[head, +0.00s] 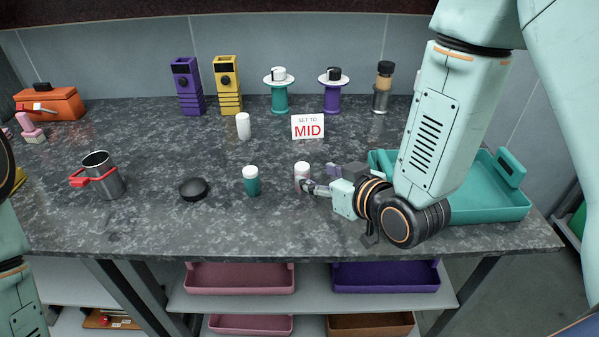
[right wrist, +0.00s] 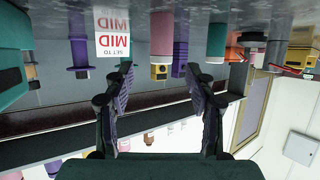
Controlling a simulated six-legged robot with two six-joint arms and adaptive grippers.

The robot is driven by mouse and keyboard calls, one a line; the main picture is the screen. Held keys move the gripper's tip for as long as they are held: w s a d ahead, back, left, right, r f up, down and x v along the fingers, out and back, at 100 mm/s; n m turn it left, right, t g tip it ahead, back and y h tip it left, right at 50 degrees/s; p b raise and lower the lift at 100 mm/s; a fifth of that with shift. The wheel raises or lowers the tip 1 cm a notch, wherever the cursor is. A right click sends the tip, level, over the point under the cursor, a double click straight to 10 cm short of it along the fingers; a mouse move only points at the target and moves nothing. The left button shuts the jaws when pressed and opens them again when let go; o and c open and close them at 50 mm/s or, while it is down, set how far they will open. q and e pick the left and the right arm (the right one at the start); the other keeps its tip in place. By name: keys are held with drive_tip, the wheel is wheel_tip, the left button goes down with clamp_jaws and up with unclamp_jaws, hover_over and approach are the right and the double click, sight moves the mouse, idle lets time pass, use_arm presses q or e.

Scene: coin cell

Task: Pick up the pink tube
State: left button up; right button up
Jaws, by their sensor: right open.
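The pink tube (head: 302,178) stands upright on the dark stone counter with a white cap, in the middle of the head view. My right gripper (head: 312,187) reaches in from the right, its fingertips close beside the tube and partly in front of it. In the upside-down right wrist view the pink tube (right wrist: 161,28) shows beyond the gap between the two fingers (right wrist: 160,78), which are spread apart with nothing between them. I cannot tell whether a finger touches the tube. My left gripper is not in view; only part of my left arm shows at the left edge.
A teal tube (head: 252,185) stands left of the pink one, and a white tube (head: 243,126) stands further back. A black round lid (head: 193,189) and a metal mug (head: 103,174) are left. A MID sign (head: 308,127) stands behind. A teal tray (head: 490,208) lies right.

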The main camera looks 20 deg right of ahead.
sight(307, 173)
drive_tip(key=shift+w+a+f, duration=0.2)
drive_tip(key=shift+w, duration=0.25)
drive_tip(key=b+x, duration=0.1)
drive_tip(key=x, duration=0.4)
drive_tip(key=shift+f+b, duration=0.15)
drive_tip(key=shift+b, duration=0.25)
drive_tip(key=shift+w+a, duration=0.1)
drive_tip(key=shift+w, duration=0.2)
drive_tip(key=shift+w+a+f, duration=0.1)
drive_tip(key=shift+w, duration=0.1)
drive_tip(key=shift+c, duration=0.9)
drive_tip(key=shift+s, duration=0.1)
drive_tip(key=c, duration=0.3)
clamp_jaws()
